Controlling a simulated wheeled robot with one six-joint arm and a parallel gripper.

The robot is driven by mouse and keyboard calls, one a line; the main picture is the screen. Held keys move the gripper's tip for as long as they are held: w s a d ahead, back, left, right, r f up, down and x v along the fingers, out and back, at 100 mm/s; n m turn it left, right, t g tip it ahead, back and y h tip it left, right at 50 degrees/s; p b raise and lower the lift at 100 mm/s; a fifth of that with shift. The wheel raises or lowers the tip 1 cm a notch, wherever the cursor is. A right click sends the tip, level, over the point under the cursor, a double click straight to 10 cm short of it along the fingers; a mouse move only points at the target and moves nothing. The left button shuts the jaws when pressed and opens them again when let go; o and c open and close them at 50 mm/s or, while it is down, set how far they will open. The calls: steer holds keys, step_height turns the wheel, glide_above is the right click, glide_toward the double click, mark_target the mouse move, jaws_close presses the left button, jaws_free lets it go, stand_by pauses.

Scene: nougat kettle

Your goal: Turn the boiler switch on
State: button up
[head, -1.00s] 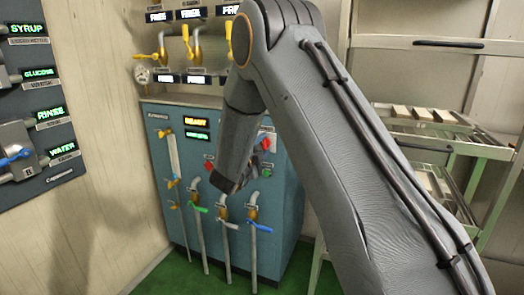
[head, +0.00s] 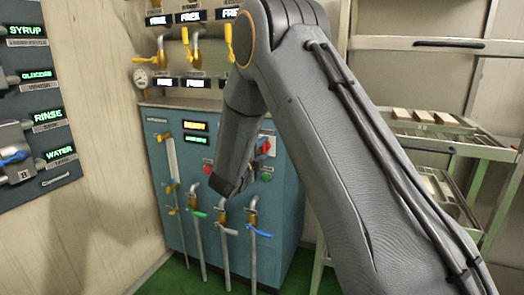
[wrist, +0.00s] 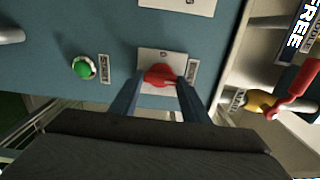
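The blue boiler cabinet (head: 180,150) stands against the back wall, with small lit displays, levers and pipes on its front. A red switch knob (wrist: 160,75) on a pale plate shows in the wrist view, beside a small label. Its red also shows in the head view (head: 266,146), at the right of the cabinet front. My gripper (wrist: 160,82) is at the knob, its two blue-grey fingers apart, one on each side of it. I cannot tell whether they touch it. In the head view my arm hides most of the gripper.
A green button (wrist: 84,67) sits beside the switch. A yellow valve with a red handle (wrist: 293,92) is at the right of the wrist view. A lit panel (head: 40,120) is at the left and a tray rack (head: 440,145) at the right.

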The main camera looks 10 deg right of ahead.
steer(key=o, duration=0.3)
steer(key=shift+o, duration=0.2)
steer(key=v, duration=0.7)
steer(key=shift+s+a, duration=0.25)
steer(key=shift+s, duration=0.05)
steer(key=shift+w+a, duration=0.1)
